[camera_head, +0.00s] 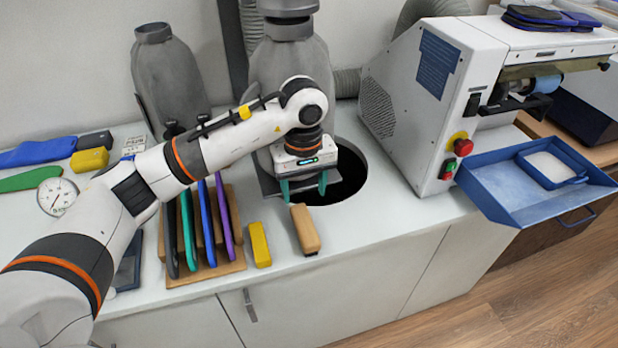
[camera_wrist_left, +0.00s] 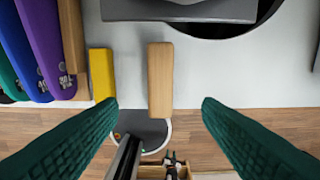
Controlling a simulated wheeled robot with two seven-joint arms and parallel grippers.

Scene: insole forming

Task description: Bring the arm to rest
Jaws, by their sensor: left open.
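My left arm (camera_head: 220,145) comes in from the left and reaches across the bench. Its gripper (camera_head: 304,187) hangs over the bench at the front of the round dark opening. The two green fingers are spread apart with nothing between them. In the left wrist view the open fingers (camera_wrist_left: 160,103) show on either side, with a wooden block (camera_wrist_left: 160,65) beyond and between them. That tan block also shows in the head view (camera_head: 305,230), lying just in front of the gripper and apart from it. My right gripper is not in view.
A yellow block (camera_head: 260,244) lies left of the wooden one. A wooden rack (camera_head: 207,272) holds several coloured insoles upright. A grey machine (camera_head: 290,65) stands behind the gripper. A white machine (camera_head: 440,100) with a blue tray (camera_head: 510,195) is at right. The bench's front edge is close.

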